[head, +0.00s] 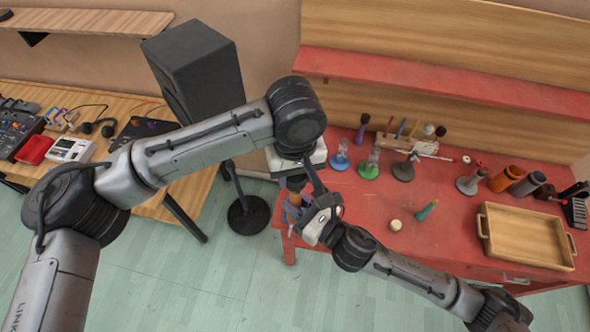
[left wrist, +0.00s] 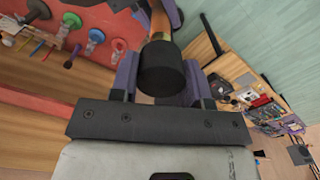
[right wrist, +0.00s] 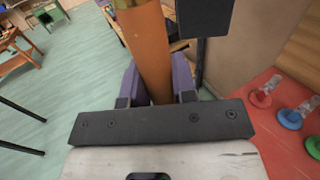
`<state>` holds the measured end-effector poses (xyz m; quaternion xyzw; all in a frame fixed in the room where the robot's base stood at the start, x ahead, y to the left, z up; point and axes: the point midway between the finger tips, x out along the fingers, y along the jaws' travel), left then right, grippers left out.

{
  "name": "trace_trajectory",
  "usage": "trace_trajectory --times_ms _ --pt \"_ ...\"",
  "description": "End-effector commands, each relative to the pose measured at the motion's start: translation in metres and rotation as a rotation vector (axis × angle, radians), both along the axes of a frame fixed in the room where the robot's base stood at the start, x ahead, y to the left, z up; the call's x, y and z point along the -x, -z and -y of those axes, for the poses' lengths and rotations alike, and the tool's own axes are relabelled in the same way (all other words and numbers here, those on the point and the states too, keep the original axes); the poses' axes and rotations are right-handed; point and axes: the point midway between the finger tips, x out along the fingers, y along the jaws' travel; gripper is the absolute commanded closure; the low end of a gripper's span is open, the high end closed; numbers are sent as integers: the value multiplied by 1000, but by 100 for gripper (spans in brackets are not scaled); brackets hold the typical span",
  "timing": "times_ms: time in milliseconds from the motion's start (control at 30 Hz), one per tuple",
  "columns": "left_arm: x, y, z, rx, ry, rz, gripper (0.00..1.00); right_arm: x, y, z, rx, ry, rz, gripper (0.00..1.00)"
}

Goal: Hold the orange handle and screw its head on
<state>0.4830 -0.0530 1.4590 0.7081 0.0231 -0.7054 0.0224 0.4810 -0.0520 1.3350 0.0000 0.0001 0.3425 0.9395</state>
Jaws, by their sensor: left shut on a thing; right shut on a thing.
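The orange handle (right wrist: 150,50) is between the purple fingers of my right gripper (right wrist: 157,85), which is shut on it. A brass-coloured part shows at its upper end in the right wrist view. The black cylindrical head (left wrist: 162,68) is between the fingers of my left gripper (left wrist: 162,88), which is shut on it. Beyond the head in the left wrist view is the orange handle (left wrist: 160,22), roughly in line with it. Whether the two touch is hidden. In the head view my left gripper (head: 296,187) is above my right gripper (head: 300,213), both at the red table's left end.
The red table (head: 380,205) holds blue (head: 340,156), green (head: 369,166) and grey (head: 404,168) stands. A white round piece (head: 395,225), a green-headed piece (head: 427,210) and a wooden tray (head: 483,225) are further right. A black speaker (head: 200,75) stands behind my left arm.

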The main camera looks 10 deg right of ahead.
Motion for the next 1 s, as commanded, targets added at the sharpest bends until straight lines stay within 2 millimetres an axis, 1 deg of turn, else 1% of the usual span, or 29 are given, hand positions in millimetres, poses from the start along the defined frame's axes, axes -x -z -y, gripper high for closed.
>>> trace_trajectory --times_ms 267,833,933,1000 --pt "0 1 0 0 0 0 80 0 0 0 -1 0 1 100" --pt "0 11 0 1 3 0 80 0 0 0 -1 0 1 100" --pt "0 11 1 1 54 -1 80 0 0 0 -1 0 1 100" --pt "0 11 1 1 150 -1 80 0 0 0 -1 0 1 100"
